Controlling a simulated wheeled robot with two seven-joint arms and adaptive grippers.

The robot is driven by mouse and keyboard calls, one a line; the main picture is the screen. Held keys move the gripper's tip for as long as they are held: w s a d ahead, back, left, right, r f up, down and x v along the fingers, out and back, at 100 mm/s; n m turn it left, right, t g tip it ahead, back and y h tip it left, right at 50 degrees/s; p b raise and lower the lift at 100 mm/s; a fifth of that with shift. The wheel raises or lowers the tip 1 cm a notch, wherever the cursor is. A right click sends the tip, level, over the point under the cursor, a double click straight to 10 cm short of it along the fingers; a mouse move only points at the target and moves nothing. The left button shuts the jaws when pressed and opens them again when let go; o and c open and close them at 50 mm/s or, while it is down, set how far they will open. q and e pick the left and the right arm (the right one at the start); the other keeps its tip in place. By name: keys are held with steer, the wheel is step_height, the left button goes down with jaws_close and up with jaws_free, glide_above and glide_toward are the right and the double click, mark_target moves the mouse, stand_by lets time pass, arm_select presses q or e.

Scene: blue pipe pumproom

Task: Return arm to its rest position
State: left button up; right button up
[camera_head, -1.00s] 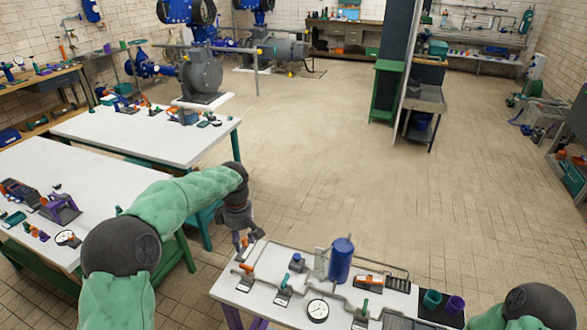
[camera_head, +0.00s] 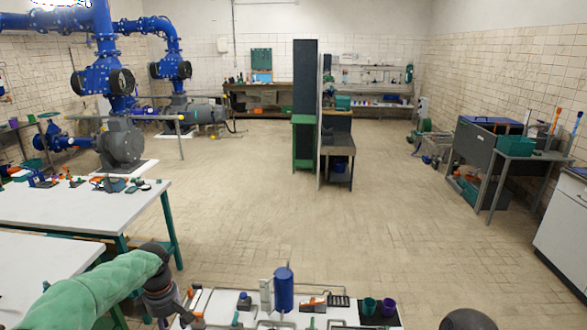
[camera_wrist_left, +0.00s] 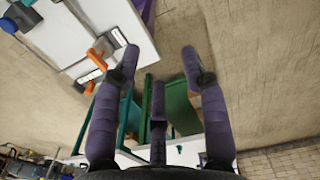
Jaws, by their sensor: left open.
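My left arm (camera_head: 85,296) in a green sleeve comes in at the lower left of the head view. Its dark wrist is beside the left end of the near white bench (camera_head: 238,321), and the gripper is cut off by the bottom edge. In the left wrist view my left gripper (camera_wrist_left: 161,55) has its dark fingers spread with nothing between them. They are over the tan floor, next to the white bench top. An orange-handled fitting (camera_wrist_left: 97,56) is close to the left finger; contact cannot be told. My right gripper is out of view.
The near bench carries a blue cylinder (camera_head: 284,288), a teal cup (camera_head: 369,306) and a purple cup (camera_head: 388,307). Another white table (camera_head: 75,207) stands at left. Green stools or frames (camera_wrist_left: 181,107) are below the gripper. The middle floor is clear.

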arm_select(q)
steer(key=s+d+f+m+h, duration=0.2)
steer(key=s+d+f+m, duration=0.15)
steer(key=d+f, duration=0.55)
steer(key=s+d+f+m+h, duration=0.1)
steer(key=s+d+f+m, duration=0.3)
steer(key=f, duration=0.8)
steer(key=s+d+f+m, duration=0.3)
steer(key=s+d+f, duration=0.1)
steer(key=s, duration=0.4)
steer(key=s+d+f+m+h, duration=0.1)
steer(key=s+d+f+m, duration=0.3)
steer(key=s+f, duration=0.3)
steer(key=shift+s+d, duration=0.8)
steer(key=shift+s, duration=0.45)
steer(key=shift+m, duration=0.25)
